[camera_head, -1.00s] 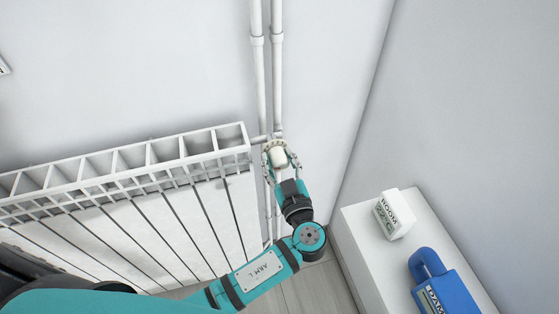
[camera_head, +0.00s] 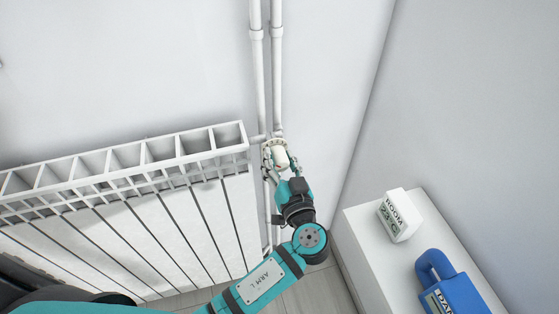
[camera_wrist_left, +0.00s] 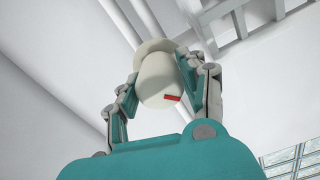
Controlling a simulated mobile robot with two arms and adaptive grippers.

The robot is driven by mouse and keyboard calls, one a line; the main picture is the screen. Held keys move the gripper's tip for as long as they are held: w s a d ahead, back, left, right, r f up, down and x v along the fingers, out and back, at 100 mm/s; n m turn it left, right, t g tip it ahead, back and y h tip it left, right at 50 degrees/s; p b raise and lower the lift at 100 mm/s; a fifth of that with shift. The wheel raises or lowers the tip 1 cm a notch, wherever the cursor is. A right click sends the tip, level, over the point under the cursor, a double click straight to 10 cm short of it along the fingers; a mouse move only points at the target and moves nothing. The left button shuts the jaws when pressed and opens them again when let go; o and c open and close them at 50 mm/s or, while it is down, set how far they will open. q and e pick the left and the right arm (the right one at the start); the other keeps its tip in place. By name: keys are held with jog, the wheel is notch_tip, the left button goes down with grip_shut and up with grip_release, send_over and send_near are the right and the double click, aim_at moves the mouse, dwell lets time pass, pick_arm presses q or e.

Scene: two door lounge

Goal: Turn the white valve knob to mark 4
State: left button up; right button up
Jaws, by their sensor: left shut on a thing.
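The white valve knob (camera_head: 280,156) sits at the upper right corner of the radiator, by the pipes. In the left wrist view the knob (camera_wrist_left: 160,82) is a rounded cream cap with a red mark low on its right side. A wider collar shows behind it. My left gripper (camera_head: 281,165) is shut on the knob, with one finger on each side; its fingers also show in the left wrist view (camera_wrist_left: 160,90). The numbers on the knob or collar cannot be read. My right gripper is not in view.
A white ribbed radiator (camera_head: 140,215) fills the lower left. Two vertical white pipes (camera_head: 277,80) run up the wall above the knob. At the right, a white cabinet (camera_head: 375,240) carries a room thermometer (camera_head: 398,215) showing 23 °C and a blue jug-like container (camera_head: 450,290).

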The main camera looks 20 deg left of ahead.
pick_arm(q)
jog(key=shift+r, duration=0.1)
jog(key=o, duration=1.2)
jog(key=v, duration=1.2)
